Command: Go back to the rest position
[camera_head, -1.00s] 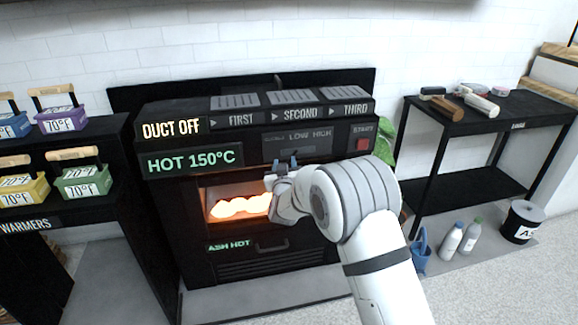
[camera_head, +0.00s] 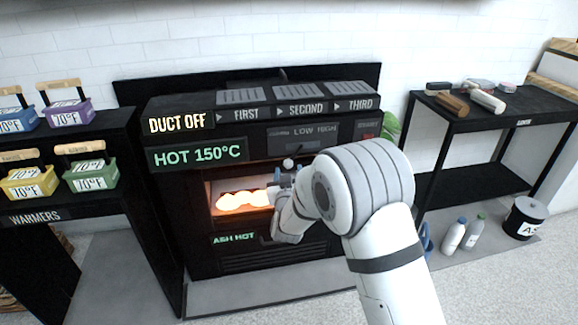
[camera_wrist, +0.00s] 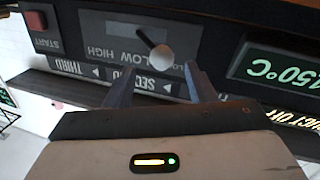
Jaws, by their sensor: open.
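My gripper (camera_head: 286,174) is in front of the black stove, just right of its glowing firebox opening (camera_head: 240,200). In the wrist view its two fingers (camera_wrist: 162,82) are apart with nothing held between them. A lever with a pale round knob (camera_wrist: 160,56) on the LOW/HIGH panel (camera_wrist: 130,38) lies just beyond the fingertips; the knob (camera_head: 288,162) also shows in the head view, just above the gripper. I cannot tell exactly how far apart they are. My arm hides the stove's lower right part.
The stove signs read DUCT OFF (camera_head: 180,123) and HOT 150°C (camera_head: 198,154). A warmer shelf (camera_head: 100,128) with several coloured boxes stands at left. A black table (camera_head: 480,118) stands at right, with bottles (camera_head: 454,236) and an ash bucket (camera_head: 525,216) on the floor.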

